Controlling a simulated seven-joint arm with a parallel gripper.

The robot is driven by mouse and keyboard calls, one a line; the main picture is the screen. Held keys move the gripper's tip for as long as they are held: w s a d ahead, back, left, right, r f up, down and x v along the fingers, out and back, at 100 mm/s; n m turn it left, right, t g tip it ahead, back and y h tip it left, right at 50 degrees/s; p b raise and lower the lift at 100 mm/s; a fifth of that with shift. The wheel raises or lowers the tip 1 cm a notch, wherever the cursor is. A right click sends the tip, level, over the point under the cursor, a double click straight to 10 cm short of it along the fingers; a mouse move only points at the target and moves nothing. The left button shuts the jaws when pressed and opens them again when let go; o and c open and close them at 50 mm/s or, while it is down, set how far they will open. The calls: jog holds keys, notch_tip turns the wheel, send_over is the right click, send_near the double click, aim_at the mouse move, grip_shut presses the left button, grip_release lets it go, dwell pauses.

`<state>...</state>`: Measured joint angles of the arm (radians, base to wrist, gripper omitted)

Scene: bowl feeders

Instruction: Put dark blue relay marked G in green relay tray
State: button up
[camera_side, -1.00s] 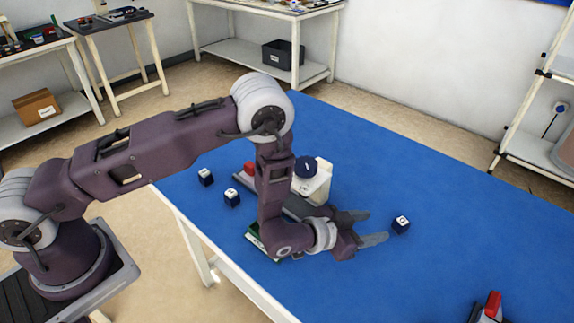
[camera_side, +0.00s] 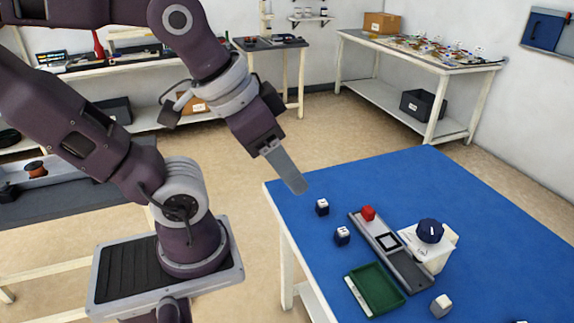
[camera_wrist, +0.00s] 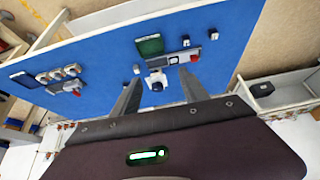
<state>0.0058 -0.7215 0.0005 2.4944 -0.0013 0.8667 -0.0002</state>
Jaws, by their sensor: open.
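Two dark blue relays with white tops, one (camera_side: 322,207) farther back and one (camera_side: 342,235) nearer, stand on the blue table left of the feeder. Another dark blue relay (camera_side: 521,321) is cut off by the bottom edge of the side view. I cannot read the letters now, so I cannot tell which is G. The green relay tray (camera_side: 375,290) lies in front of the feeder and looks empty; it also shows in the wrist view (camera_wrist: 150,47).
A grey feeder bar (camera_side: 408,268) with a red block (camera_side: 368,213) stands beside a white box (camera_side: 425,250) with a dark blue knob (camera_side: 430,230). A grey cube (camera_side: 441,305) sits right of the tray. A second station with several grey cubes (camera_wrist: 58,74) shows in the wrist view.

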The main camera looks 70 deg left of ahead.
jog(key=shift+s+f, duration=0.1)
jog(key=shift+s, duration=0.4)
